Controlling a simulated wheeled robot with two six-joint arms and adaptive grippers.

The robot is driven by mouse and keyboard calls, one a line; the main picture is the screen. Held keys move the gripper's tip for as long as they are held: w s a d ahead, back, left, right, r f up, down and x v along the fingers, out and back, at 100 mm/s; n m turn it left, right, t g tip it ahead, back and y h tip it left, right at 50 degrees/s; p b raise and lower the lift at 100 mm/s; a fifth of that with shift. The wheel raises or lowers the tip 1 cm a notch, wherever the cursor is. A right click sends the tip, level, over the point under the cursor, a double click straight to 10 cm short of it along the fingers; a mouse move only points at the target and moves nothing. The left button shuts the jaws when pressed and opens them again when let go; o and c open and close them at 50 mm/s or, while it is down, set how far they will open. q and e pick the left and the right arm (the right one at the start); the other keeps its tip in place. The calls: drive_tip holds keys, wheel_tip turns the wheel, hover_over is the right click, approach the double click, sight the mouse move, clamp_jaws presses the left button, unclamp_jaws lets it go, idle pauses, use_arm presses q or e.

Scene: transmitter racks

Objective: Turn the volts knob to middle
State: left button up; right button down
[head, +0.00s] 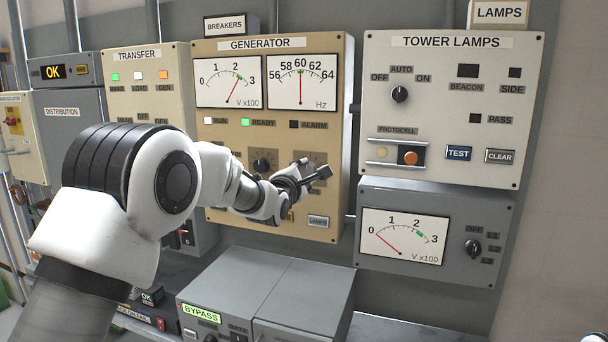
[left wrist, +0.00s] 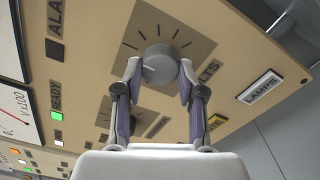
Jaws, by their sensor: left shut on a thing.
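The generator panel (head: 335,120) is tan and carries the volts knob. In the left wrist view the volts knob (left wrist: 159,66) is a round grey knob on a darker square plate with a fan of tick marks. Its pale pointer line points to the picture's left. The "VOLTS" label (left wrist: 208,72) is partly covered by a finger. My left gripper (left wrist: 161,70) is shut on the knob, one finger on each side. In the head view my left gripper (head: 318,173) is at the panel's lower right, and the knob is hidden behind it.
A voltmeter (head: 228,82) reads a little above 2, beside a Hz meter (head: 301,83) near 60. Another knob (head: 262,163) sits left of my gripper. A "LAMPS" button (head: 318,221) is below it. The tower lamps panel (head: 450,110) stands right.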

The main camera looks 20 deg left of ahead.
use_arm(q)
drive_tip(key=shift+r, duration=0.15)
drive_tip(key=o, duration=1.1)
drive_tip(key=shift+o, duration=0.2)
drive_tip(key=s, duration=1.2)
drive_tip(key=shift+a, duration=0.25)
drive_tip(key=shift+w, duration=0.1)
